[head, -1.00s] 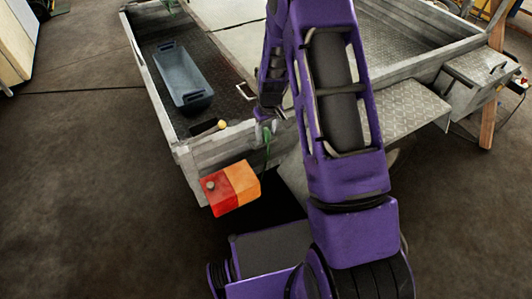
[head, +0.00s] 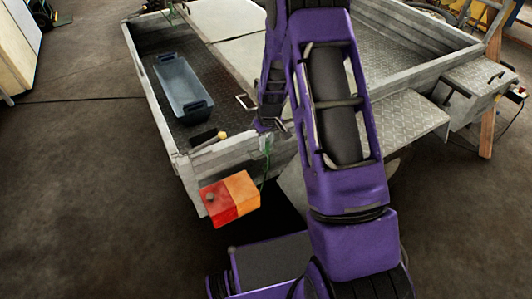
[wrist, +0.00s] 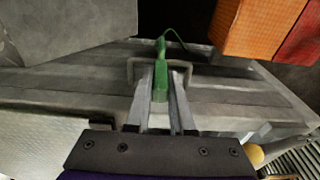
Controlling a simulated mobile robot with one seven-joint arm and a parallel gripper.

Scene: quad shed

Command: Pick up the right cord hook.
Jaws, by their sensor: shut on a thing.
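The right cord hook appears as a green piece (wrist: 160,85) in the wrist view, with a thin green cord running from its far end up and right. My gripper (wrist: 163,76) is shut on it, one finger on each side. A grey wire loop (wrist: 131,68) stands around the green piece at the wall's edge; whether they touch is unclear. In the head view my gripper (head: 264,127) is at the bed's rear wall, mostly hidden by my arm. The green cord (head: 268,148) hangs down outside that wall.
The trailer bed's rear wall (head: 220,160) carries a red and orange lamp (head: 230,198). Inside lie a blue-grey tray (head: 180,85), a yellow-knobbed black item (head: 205,137) and a pale wire loop (head: 246,102). Open floor (head: 80,190) lies left.

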